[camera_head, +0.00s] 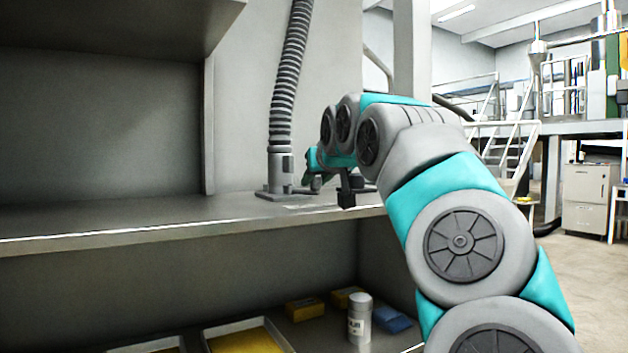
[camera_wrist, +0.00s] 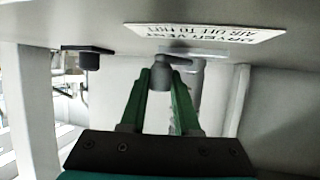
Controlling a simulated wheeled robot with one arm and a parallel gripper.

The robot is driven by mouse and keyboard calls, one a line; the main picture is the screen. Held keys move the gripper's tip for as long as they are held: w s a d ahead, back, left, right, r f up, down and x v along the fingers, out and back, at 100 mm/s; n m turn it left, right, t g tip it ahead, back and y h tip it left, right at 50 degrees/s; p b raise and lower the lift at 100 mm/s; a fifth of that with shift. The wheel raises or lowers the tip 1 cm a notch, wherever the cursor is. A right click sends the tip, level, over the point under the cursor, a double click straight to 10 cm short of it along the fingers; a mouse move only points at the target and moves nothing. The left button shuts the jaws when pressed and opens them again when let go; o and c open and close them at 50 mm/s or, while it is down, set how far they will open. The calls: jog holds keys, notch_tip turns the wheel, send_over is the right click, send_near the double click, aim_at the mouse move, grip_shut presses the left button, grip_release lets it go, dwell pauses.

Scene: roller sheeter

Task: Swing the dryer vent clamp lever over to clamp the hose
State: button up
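A grey ribbed hose (camera_head: 290,70) comes down into a grey vent fitting (camera_head: 280,175) on the shelf in the head view. My gripper (camera_head: 316,168) is just right of the fitting, low over the shelf, partly hidden by my arm. The wrist view is upside down. There my gripper's two green fingers (camera_wrist: 163,76) are parted. A grey knob (camera_wrist: 160,80), which looks like the clamp lever's end, shows between the fingertips. Contact with either finger cannot be told. A grey upright part (camera_wrist: 196,88), perhaps the fitting, stands partly behind the right finger.
The grey shelf (camera_head: 120,222) has a clear top to the left. A white label (camera_wrist: 215,34) lies on it beside the knob. A dark block on a plate (camera_wrist: 88,58) is to the left in the wrist view. A white canister (camera_head: 360,318) and bins (camera_head: 305,309) stand below.

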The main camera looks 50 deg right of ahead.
jog(key=o, duration=0.4)
jog(key=shift+s, duration=0.1)
jog(key=b+v, duration=0.1)
jog(key=v, duration=0.6)
jog(key=shift+s+a+r, duration=0.15)
jog(key=shift+s+a, duration=0.1)
dwell(0.4)
